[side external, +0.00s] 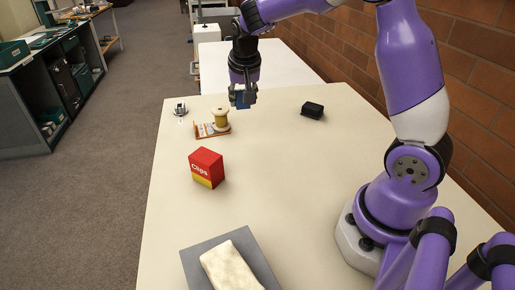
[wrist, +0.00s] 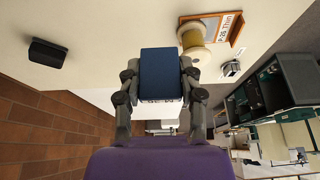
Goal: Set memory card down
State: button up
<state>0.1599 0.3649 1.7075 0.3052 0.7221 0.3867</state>
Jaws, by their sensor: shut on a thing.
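A blue memory card (side external: 241,99) is held between the fingers of my gripper (side external: 243,97), above the far part of the table. In the wrist view the blue card (wrist: 161,70) sits between both fingertips of my gripper (wrist: 160,80). My gripper is shut on it. In the side view the card appears above the table surface, just right of a yellow spool; the exact gap below it is hard to tell.
The spool (side external: 220,118) stands by a small labelled tray (side external: 205,131). A black box (side external: 312,110) lies to the right, a red Clips box (side external: 206,167) nearer, and a grey tray (side external: 200,255) with a pale block (side external: 231,268) at the front. The table's middle is clear.

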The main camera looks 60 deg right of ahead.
jog(key=s+a, duration=1)
jog(key=a, duration=0.3)
send_over(261, 151)
jog(key=s+a, duration=0.1)
notch_tip(261, 151, down, 6)
jog(key=shift+s+a+r, duration=0.1)
jog(key=shift+s, duration=0.05)
jog(key=shift+f, duration=2.15)
jog(key=o, duration=1)
jog(key=shift+f, duration=0.1)
